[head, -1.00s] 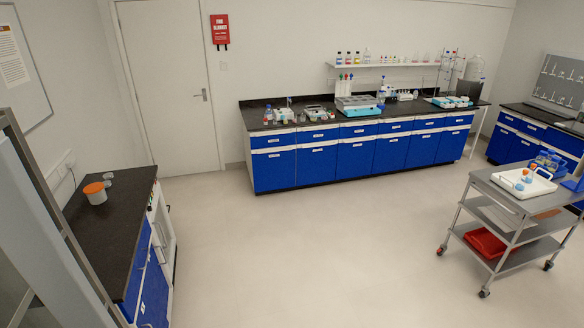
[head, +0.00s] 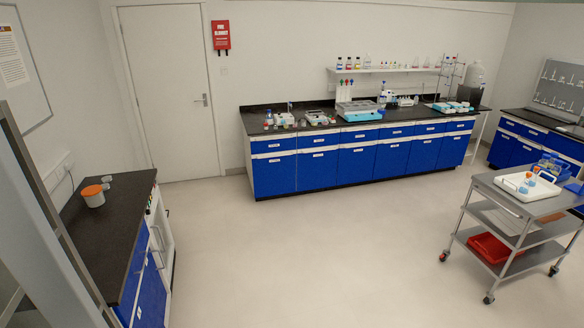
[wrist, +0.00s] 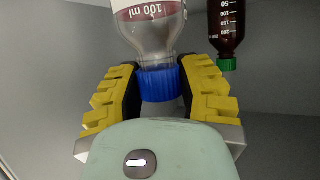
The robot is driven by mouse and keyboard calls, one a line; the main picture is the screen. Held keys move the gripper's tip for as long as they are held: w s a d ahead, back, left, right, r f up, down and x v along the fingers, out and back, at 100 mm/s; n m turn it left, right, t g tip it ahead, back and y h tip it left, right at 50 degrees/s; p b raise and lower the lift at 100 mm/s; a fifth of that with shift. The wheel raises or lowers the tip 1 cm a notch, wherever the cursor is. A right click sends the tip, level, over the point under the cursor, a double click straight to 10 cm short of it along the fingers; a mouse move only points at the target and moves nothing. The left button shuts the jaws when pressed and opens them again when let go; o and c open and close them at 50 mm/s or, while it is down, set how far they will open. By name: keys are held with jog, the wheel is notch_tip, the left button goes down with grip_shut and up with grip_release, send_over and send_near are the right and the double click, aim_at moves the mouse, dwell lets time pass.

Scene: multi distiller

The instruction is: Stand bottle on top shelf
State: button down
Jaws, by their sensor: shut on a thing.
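In the wrist view, a clear bottle (wrist: 152,38) with a blue cap (wrist: 158,83) and a "100 ml" label is between the two yellow fingers of my gripper (wrist: 163,70). My gripper is shut on this bottle near its neck and cap. The bottle appears cap-down in this picture, and its far end is cut off by the top edge. My gripper and this bottle are not visible in the head view. A wall shelf (head: 392,70) with several bottles shows above the long bench in the head view.
A brown bottle (wrist: 227,28) with a green cap is right of the held bottle, beside my right finger. The head view shows a long bench (head: 300,140) with equipment, a trolley (head: 490,185) at right, and a dark counter (head: 110,230) at left. The floor between is clear.

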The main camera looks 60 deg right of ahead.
jog(key=shift+d+f, duration=0.1)
jog(key=shift+f, duration=0.3)
jog(key=shift+w+r, duration=0.1)
jog(key=shift+r, duration=0.05)
jog(key=c, duration=0.6)
grip_release()
jog(key=shift+s+r, duration=0.1)
jog(key=shift+s, duration=0.1)
jog(key=shift+p+v, duration=3.5)
jog(key=shift+v, duration=2.35)
